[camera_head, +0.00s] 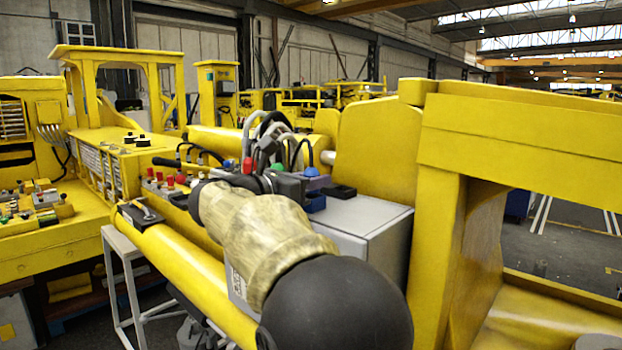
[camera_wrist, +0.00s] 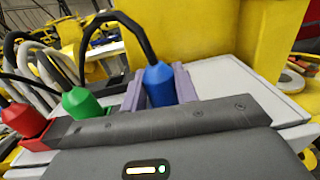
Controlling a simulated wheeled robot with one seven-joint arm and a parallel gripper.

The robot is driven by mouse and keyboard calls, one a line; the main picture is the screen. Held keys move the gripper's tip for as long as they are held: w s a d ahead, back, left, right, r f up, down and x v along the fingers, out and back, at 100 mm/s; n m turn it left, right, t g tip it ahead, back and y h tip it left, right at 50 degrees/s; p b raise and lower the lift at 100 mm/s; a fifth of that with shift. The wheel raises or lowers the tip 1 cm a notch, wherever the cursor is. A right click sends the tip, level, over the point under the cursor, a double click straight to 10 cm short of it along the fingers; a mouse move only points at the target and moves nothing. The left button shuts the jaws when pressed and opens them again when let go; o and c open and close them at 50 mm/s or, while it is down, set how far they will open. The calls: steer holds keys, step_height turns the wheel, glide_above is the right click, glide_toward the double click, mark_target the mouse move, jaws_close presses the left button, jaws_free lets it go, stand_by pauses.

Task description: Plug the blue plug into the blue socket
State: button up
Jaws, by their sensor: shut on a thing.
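The blue plug (camera_wrist: 159,84), with a black cable rising from its top, stands upright between the two lavender fingers of my gripper (camera_wrist: 160,88) in the wrist view. The gripper is shut on it. In the head view the blue plug (camera_head: 312,172) shows just above the lavender finger (camera_head: 319,183). The blue socket (camera_head: 315,202) is a blue block on the grey box, directly below the fingers. The plug's lower end is hidden by the fingers and the gripper body. I cannot tell whether it touches or enters the socket.
A green plug (camera_wrist: 82,103) and a red plug (camera_wrist: 22,119) with cables stand left of the blue plug. A black block (camera_head: 342,191) sits right of the blue socket on the grey box (camera_head: 370,218). A yellow plate (camera_head: 375,150) rises behind.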

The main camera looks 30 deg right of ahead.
steer(key=shift+a+f, duration=0.1)
steer(key=shift+f, duration=0.05)
steer(key=o, duration=1.1)
steer(key=shift+c, duration=0.2)
steer(key=b+v, duration=0.4)
steer(key=v, duration=1.3)
steer(key=shift+s+a, duration=0.1)
